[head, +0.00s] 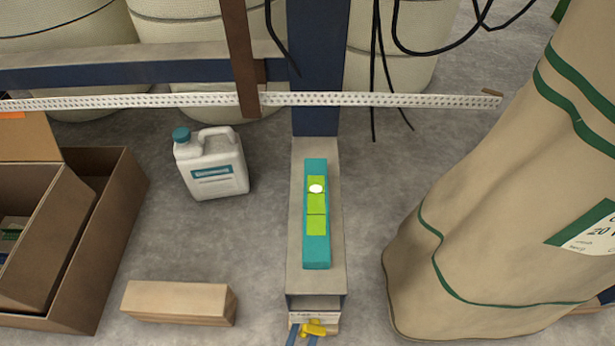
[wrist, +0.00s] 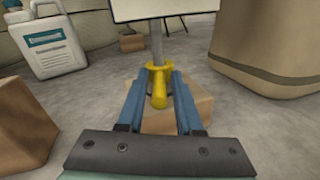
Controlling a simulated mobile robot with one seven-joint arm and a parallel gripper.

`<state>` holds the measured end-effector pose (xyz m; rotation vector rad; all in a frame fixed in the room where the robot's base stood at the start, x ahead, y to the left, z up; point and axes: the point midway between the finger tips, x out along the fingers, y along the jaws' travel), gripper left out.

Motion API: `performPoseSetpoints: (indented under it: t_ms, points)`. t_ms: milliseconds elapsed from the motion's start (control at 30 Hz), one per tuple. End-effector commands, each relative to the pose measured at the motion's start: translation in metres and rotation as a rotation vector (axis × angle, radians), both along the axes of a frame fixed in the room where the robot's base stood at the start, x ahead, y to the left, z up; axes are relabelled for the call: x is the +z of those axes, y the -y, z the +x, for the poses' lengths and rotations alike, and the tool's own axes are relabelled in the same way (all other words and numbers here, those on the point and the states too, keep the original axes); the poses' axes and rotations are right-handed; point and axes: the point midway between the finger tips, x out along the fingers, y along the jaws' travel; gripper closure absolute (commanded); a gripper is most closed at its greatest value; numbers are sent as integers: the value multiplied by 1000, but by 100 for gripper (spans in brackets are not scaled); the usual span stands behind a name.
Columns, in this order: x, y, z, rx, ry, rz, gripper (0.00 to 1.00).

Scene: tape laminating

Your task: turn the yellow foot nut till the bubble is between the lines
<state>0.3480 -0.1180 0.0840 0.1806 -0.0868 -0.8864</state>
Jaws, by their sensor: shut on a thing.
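The yellow foot nut (wrist: 158,92) sits on a grey threaded rod below the end of a beam. It also shows at the bottom of the head view (head: 314,327). My gripper (wrist: 158,100) has its two blue fingers on either side of the nut and is shut on it. The teal spirit level (head: 316,254) lies lengthwise on the grey beam. Its green vial (head: 316,226) has two dark cross lines. The white bubble (head: 316,188) is at the far line, mostly beyond it, outside the space between the lines.
A brown block (wrist: 178,115) is under the rod. Another block (head: 178,302) and a white jug (head: 212,165) stand left of the beam. Open cardboard boxes (head: 110,215) are at far left. A large tan sack (head: 470,240) stands close on the right.

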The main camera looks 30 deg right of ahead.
Motion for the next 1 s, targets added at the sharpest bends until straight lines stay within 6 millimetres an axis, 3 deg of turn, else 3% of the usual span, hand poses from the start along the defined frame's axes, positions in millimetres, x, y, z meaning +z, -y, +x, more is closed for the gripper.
performPoseSetpoints:
  t_ms: [500, 833, 867, 900, 1000]
  points:
    - [-1, -1, 10, -193, 6, 15, 100]
    - [-1, -1, 10, -204, 5, 13, 100]
    - [0, -1, 10, -204, 6, 12, 60]
    - [0, -1, 10, -204, 6, 12, 53]
    - [0, -2, 9, -201, 5, 9, 52]
